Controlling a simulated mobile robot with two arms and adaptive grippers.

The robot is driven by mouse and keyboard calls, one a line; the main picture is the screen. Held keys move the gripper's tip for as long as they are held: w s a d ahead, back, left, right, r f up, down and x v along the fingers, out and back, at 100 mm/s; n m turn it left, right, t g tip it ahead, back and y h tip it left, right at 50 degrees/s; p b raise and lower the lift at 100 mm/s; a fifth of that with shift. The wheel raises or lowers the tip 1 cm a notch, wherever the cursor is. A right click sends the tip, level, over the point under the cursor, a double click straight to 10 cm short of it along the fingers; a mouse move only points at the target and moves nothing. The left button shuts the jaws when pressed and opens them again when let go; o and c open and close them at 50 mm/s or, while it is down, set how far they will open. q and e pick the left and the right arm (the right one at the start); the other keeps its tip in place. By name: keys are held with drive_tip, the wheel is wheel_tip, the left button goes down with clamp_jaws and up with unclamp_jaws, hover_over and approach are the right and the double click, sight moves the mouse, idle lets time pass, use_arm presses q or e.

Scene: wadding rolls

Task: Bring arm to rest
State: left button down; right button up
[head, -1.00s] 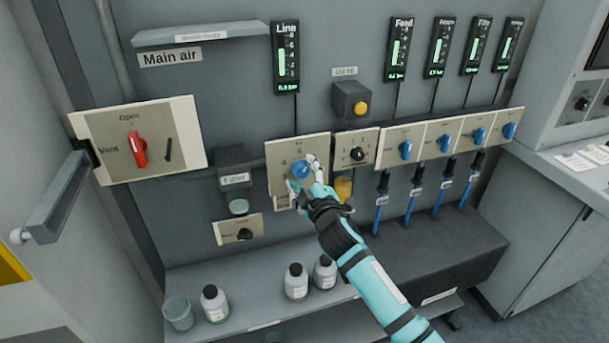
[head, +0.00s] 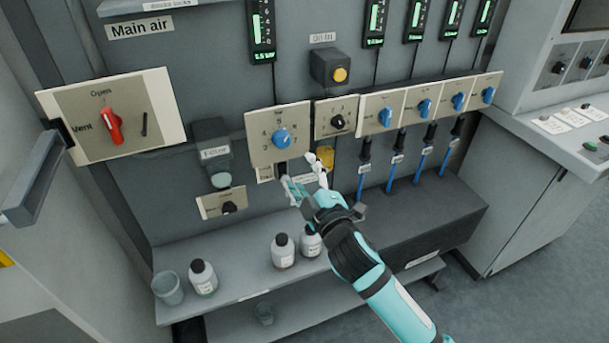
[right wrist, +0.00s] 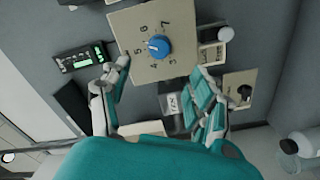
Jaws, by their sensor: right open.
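My right arm comes in from the lower right of the head view. Its gripper (head: 304,178) is open and empty, in front of the panel and just below the large blue dial (head: 281,139) on its beige plate (head: 262,153). In the right wrist view the same blue dial (right wrist: 158,46) shows beyond the spread fingers (right wrist: 160,88), apart from them. Numbers ring the dial. My left gripper is in neither view.
A shelf below holds a cup (head: 168,288) and white bottles (head: 203,278). A red valve handle (head: 111,126) is on the left. Several smaller blue knobs (head: 424,108) with hanging hoses are on the right. A console (head: 560,125) stands at far right.

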idle(0.4)
drive_tip(key=d+f+m+g+h, duration=0.1)
drive_tip(key=d+f+m+g, duration=0.1)
drive_tip(key=f, duration=0.8)
drive_tip(key=d+f+m+g+h, duration=0.1)
drive_tip(key=d+f+g, duration=0.15)
drive_tip(key=f, duration=0.85)
drive_tip(key=s+d+f+m+g+h, duration=0.1)
drive_tip(key=s+d+f, duration=0.1)
drive_tip(key=s+f, duration=0.35)
drive_tip(key=s+d+f+m+g, duration=0.2)
drive_tip(key=s+d+f, duration=0.1)
drive_tip(key=f, duration=0.6)
drive_tip(key=s+d+f+m+g+h, duration=0.1)
drive_tip(key=s+d+f, duration=0.1)
drive_tip(key=s+f, duration=0.35)
drive_tip(key=s+d+f+m+g+h, duration=0.1)
drive_tip(key=s+d+f+m+g, duration=0.2)
drive_tip(key=s+f, duration=1)
drive_tip(key=s+d+f+m+g, duration=0.1)
drive_tip(key=s+f, duration=0.3)
drive_tip(key=s, duration=0.8)
drive_tip(key=s+d+f+m+g, duration=0.2)
drive_tip(key=s+d+f+g, duration=0.1)
drive_tip(key=s, duration=1)
drive_tip(key=shift+d+f+g+h, duration=0.35)
drive_tip(key=shift+d+f, duration=0.15)
drive_tip(key=shift+f, duration=0.45)
